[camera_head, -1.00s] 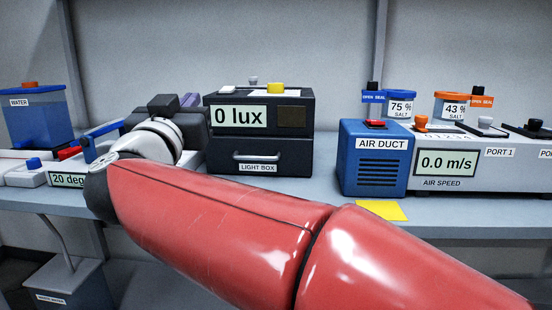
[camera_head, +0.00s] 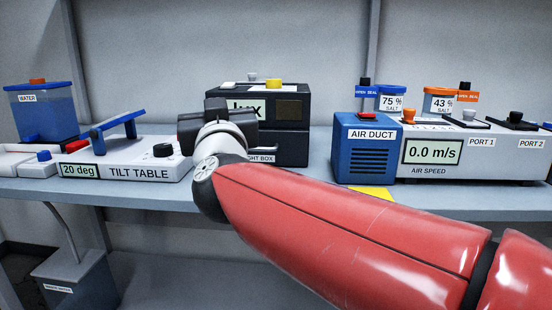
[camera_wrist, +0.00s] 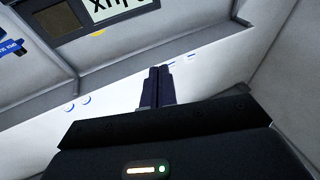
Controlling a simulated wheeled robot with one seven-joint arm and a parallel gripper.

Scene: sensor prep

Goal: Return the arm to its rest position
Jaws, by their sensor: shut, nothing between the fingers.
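My red arm (camera_head: 340,225) reaches in from the lower right in the head view. Its dark wrist end stands in front of the light box (camera_head: 289,146) and hides part of its display and front. The light box display (camera_wrist: 115,8) shows upside down at the top of that view. The fingers are apart from it.
The tilt table (camera_head: 140,174) with its raised blue plate and a water tank (camera_head: 42,112) stand at left. The blue air duct (camera_head: 367,150) and air speed unit (camera_head: 470,152) stand at right, with salt jars (camera_head: 391,100) behind. A yellow note (camera_head: 374,193) lies on the shelf's front edge.

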